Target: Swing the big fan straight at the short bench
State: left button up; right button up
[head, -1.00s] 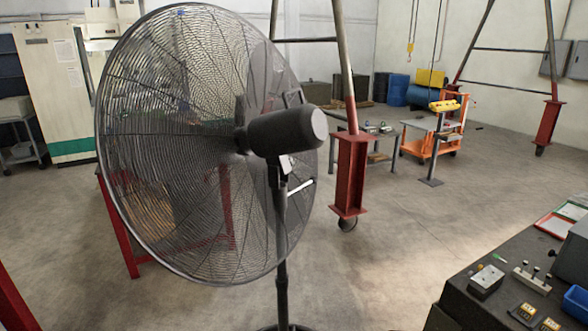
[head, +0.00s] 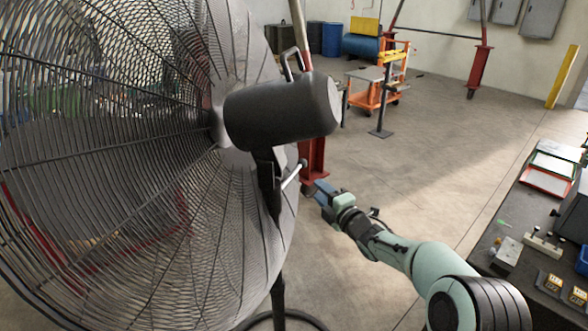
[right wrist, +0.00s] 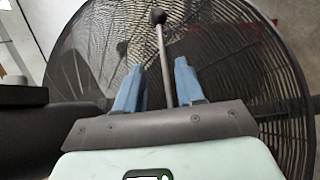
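The big fan (head: 110,150) fills the left of the head view, its round wire cage facing left and away from me. Its dark motor housing (head: 280,112) points right, above a dark pole. A thin pale rod (head: 292,176) with a dark end sticks out below the motor. My right gripper (head: 318,188) is close to the rod's end. In the right wrist view my blue fingers (right wrist: 158,66) are apart, with the rod (right wrist: 162,55) and its black knob seen between them; contact is unclear. My left gripper is not seen. I cannot tell which surface is the short bench.
A dark worktop (head: 510,200) with trays and small parts runs along the right edge. A red post foot (head: 313,158) stands behind the fan. An orange cart (head: 368,92) and blue drums (head: 331,38) stand farther back. The middle floor is open.

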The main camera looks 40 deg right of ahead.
aim_at(298, 170)
jog(key=w+p, duration=0.1)
jog(key=w, duration=0.2)
jog(key=w+d+p, duration=0.1)
jog(key=w+p, duration=0.1)
jog(key=w, duration=0.2)
jog(key=w+p, duration=0.1)
jog(key=w, duration=0.3)
jog(key=shift+d, duration=0.3)
jog(key=shift+w+d+f+p, duration=0.15)
jog(key=shift+w+p, duration=0.3)
jog(key=shift+w, duration=0.35)
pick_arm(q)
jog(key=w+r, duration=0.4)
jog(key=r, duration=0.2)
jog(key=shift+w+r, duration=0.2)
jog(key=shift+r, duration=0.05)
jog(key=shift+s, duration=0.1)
pick_arm(e)
jog(key=shift+s, duration=0.1)
grip_shut()
